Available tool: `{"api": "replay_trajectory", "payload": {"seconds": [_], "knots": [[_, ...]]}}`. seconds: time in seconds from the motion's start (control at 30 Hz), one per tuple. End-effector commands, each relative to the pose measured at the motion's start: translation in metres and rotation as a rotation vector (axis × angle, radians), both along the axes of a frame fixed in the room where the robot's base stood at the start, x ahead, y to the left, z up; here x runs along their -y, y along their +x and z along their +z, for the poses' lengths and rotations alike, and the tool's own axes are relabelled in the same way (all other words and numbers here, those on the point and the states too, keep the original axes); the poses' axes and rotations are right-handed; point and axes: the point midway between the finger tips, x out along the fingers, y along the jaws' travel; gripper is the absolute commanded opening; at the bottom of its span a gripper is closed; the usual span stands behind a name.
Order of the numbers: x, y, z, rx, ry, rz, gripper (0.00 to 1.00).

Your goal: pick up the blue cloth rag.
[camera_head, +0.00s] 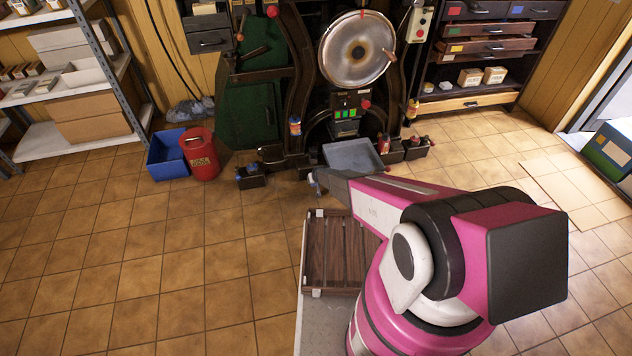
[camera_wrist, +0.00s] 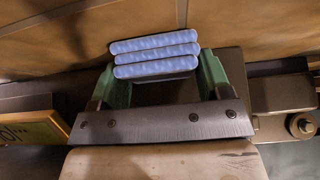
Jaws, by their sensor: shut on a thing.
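The blue cloth rag (camera_wrist: 154,55) shows in the wrist view as a light blue, folded bundle in several layers. It sits between the green fingers of my gripper (camera_wrist: 160,72), which is shut on it. In the head view my gripper (camera_head: 317,183) is at the far end of my pink and white arm, in front of the press and near the grey tray. The rag is too small there to make out clearly.
A dark press with a round disc (camera_head: 356,49) stands at the back, with a grey tray (camera_head: 352,157) at its foot. A slatted wooden crate (camera_head: 338,292) lies below my arm. A blue bin (camera_head: 164,160) and red bucket (camera_head: 200,157) stand left. The left floor is clear.

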Motion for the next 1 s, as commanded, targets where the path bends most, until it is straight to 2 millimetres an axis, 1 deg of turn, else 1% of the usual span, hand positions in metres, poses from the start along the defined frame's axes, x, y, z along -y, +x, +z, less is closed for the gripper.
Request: {"api": "replay_trajectory", "payload": {"seconds": [0.17, 0.37, 0.8, 1.0], "knots": [[0.0, -0.001, 0.015, 0.001, 0.0, 0.0, 0.45], [-0.001, -0.004, 0.044, 0.0, -0.001, 0.001, 0.45], [-0.058, -0.064, 0.092, 0.001, 0.0, 0.003, 0.45], [-0.074, -0.08, 0.104, 0.0, -0.001, 0.001, 0.45]]}}
